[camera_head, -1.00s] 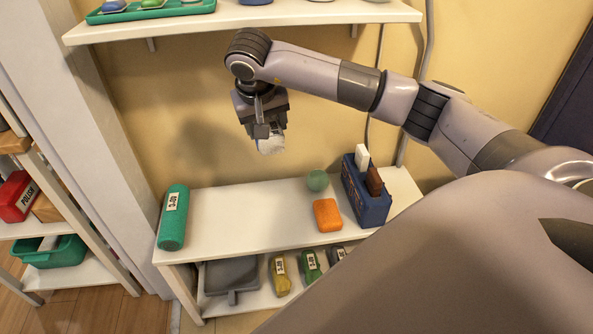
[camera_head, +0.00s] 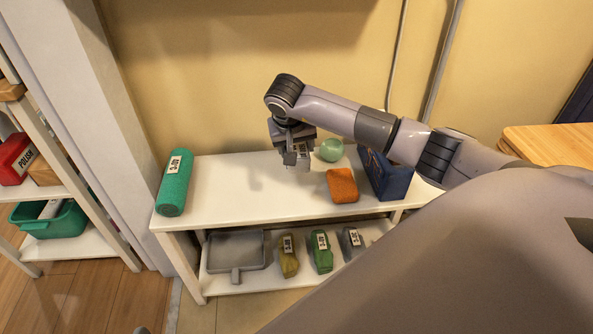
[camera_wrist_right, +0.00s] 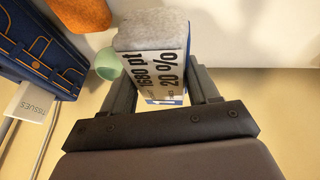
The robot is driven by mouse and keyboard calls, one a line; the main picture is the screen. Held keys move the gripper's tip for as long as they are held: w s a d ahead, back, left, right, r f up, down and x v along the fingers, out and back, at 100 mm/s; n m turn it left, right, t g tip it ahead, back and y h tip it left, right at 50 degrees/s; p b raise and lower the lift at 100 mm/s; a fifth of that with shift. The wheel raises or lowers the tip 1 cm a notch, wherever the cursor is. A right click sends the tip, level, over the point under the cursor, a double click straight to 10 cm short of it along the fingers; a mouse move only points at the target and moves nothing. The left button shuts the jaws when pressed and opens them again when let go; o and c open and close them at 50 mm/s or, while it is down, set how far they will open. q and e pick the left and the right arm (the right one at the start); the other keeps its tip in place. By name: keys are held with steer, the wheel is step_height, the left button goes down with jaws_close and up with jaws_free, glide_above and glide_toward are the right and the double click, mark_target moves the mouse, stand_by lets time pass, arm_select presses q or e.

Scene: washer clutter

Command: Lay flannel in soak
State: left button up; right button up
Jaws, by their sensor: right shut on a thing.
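My right gripper (camera_head: 297,158) is shut on a light grey block with a printed label (camera_wrist_right: 150,62), which also shows below the fingers in the head view (camera_head: 300,165). The wrist view shows one finger on each side of it. The block is over the white shelf top (camera_head: 240,200); I cannot tell whether it touches. I cannot tell for sure which thing is the flannel or the soak. A green tub (camera_head: 35,226) with a pale thing in it stands on the left rack. My left gripper is not in view.
A green roll (camera_head: 174,182) lies at the shelf's left end. A grey tray (camera_head: 236,250) and several labelled bundles sit on the lower shelf. The shelf top's middle is clear.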

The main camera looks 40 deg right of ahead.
step_height(320, 180, down, 6)
steer(key=shift+f+b, duration=0.1)
steer(key=shift+b, duration=0.85)
steer(key=shift+f, duration=0.2)
steer(key=o, duration=1.1)
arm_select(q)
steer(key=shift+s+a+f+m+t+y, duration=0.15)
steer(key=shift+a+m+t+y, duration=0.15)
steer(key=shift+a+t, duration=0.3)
